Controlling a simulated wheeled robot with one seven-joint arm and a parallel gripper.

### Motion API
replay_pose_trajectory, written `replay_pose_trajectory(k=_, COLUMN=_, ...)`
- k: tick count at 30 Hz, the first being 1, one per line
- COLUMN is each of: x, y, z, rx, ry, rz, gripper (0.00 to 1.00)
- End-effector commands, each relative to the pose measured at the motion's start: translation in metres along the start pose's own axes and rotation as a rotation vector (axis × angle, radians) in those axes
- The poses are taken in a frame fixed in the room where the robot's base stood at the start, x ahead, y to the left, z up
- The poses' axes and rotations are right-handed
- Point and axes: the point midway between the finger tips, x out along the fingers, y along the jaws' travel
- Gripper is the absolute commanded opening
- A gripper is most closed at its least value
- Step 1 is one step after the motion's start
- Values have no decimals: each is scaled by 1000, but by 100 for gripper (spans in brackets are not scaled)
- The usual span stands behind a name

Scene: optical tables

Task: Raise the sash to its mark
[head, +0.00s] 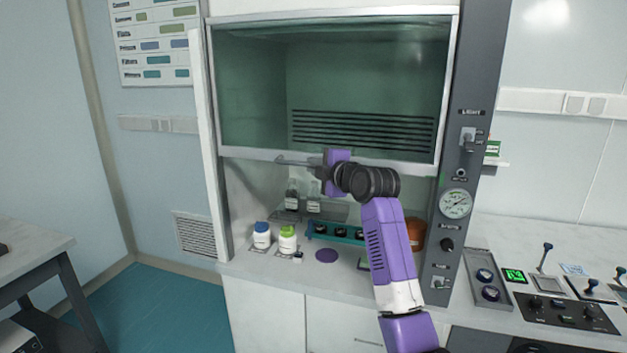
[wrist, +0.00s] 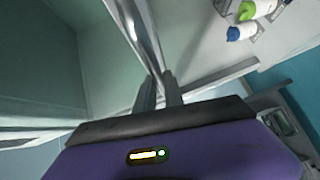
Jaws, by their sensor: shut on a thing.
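The fume hood sash (head: 340,75) is a glass pane in a pale frame. It is partly raised, with an open gap between its bottom rail (head: 405,168) and the worktop. My gripper (head: 300,161) is at the left-middle part of that rail, shut on the sash's edge or handle; the exact contact is partly hidden by the gripper. In the wrist view the fingers (wrist: 160,92) close at the pale rail (wrist: 146,40). A small green mark (head: 441,179) shows on the right post, slightly below the rail's right end; I cannot tell if it is the sash mark.
Inside the hood stand a blue-capped bottle (head: 262,236), a green-capped bottle (head: 287,238), a teal rack (head: 335,232) and an orange-brown vessel (head: 415,233) behind my arm. A gauge (head: 455,203) is on the right post. A control panel (head: 565,313) lies at right.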

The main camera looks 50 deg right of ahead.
Motion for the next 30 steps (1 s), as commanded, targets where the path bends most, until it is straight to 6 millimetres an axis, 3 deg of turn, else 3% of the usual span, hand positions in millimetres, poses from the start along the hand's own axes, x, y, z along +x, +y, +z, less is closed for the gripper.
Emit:
replay_pose_trajectory(k=3, x=-1, y=8, z=-1, rx=0, ry=0, rz=4, gripper=0)
replay_pose_trajectory(k=14, x=-1, y=9, z=-1, rx=0, ry=0, rz=4, gripper=0)
replay_pose_trajectory(k=15, x=-1, y=9, z=-1, rx=0, ry=0, rz=4, gripper=16)
replay_pose_trajectory(k=16, x=-1, y=8, z=-1, rx=0, ry=0, rz=3, gripper=22)
replay_pose_trajectory(k=26, x=-2, y=7, z=-1, rx=0, ry=0, rz=1, gripper=22)
replay_pose_trajectory(k=30, x=-13, y=6, z=0, rx=-1, ry=-1, rz=2, gripper=22)
